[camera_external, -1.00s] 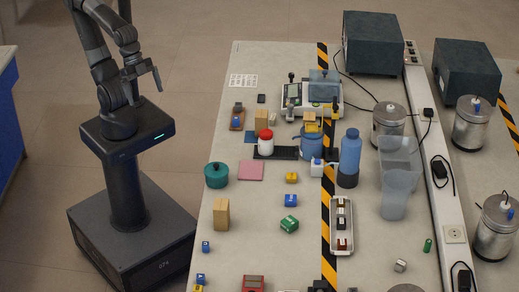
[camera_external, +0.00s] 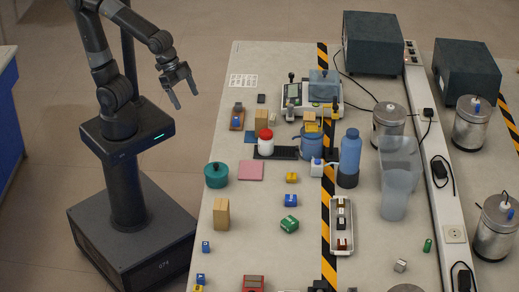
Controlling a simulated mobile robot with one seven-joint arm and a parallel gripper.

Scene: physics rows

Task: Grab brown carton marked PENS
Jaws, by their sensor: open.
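Several brown carton-like boxes show, and no PENS marking can be read on any of them. The largest brown box (camera_external: 221,214) stands upright near the table's left edge. A smaller brown box (camera_external: 261,118) stands farther back, behind a white jar with a red lid. Another small tan box (camera_external: 310,120) sits on top of a blue mug. My gripper (camera_external: 186,100) is open and empty, with its fingers pointing down to the right. It is in the air left of the table, apart from all the boxes.
A teal pot (camera_external: 216,176), a pink pad (camera_external: 250,170) and a red-lidded jar (camera_external: 266,143) are on the left half of the table (camera_external: 255,215). A blue bottle (camera_external: 350,155) and clear containers (camera_external: 395,195) stand farther right. Small blocks lie around the largest brown box.

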